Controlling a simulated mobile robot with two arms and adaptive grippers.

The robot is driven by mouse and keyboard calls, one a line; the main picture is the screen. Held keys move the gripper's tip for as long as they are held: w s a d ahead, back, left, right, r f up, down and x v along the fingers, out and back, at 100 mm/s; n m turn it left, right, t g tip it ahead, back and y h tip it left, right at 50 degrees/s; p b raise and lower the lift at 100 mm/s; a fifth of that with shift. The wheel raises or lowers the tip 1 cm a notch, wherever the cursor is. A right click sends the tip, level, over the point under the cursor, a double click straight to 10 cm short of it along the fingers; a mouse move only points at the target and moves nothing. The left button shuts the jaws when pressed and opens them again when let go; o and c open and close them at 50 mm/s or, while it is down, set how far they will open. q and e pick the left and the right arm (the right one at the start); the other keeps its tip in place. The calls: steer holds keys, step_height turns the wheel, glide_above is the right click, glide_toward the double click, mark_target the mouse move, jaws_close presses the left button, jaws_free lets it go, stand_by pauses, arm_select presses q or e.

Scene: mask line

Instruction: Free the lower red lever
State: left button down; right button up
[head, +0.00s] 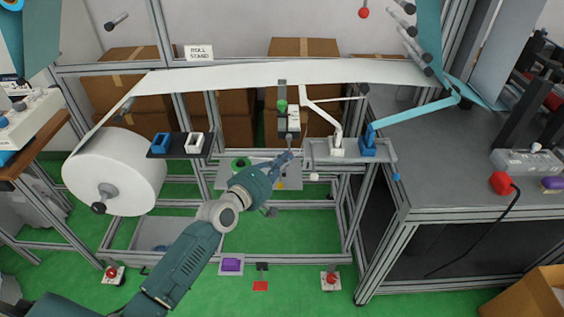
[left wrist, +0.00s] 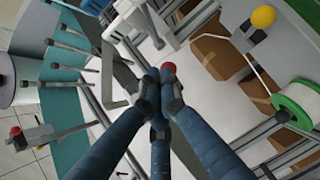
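A small red ball knob (left wrist: 168,68) shows in the left wrist view, just past the fingertips; its shaft is hidden, so I cannot tell whether it is the lower red lever. My left gripper (left wrist: 162,92) has its three fingers drawn together, the tips very close to the red knob. I cannot tell whether they touch it. In the head view my left gripper (head: 287,158) is under the white web, by the grey post with the green knob (head: 282,105). The red knob is hidden there. My right gripper is not in view.
A white roll (head: 115,170) stands left, its web (head: 290,73) running across above my gripper. A tray (head: 320,150) with white and blue clamps is close on the right. Green floor is partly clear.

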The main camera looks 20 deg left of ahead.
arm_select(q)
steer(key=shift+w+d+r+n+t+h+b, duration=0.15)
steer(key=shift+w+d+r+n+t+b, duration=0.15)
steer(key=shift+d+n+t+b, duration=0.5)
steer(key=shift+w+d+r+n+t+h+b, duration=0.15)
steer(key=shift+d+r+n+b, duration=0.25)
steer(key=shift+d+b, duration=0.75)
steer(key=shift+w+d+r+n+t+h+b, duration=0.1)
steer(key=shift+w+d+r+n+t+b, duration=0.2)
steer(key=shift+d+n+b, duration=0.7)
steer(key=shift+a+m, duration=0.25)
steer(key=shift+m, duration=0.05)
steer(key=v, duration=1.2)
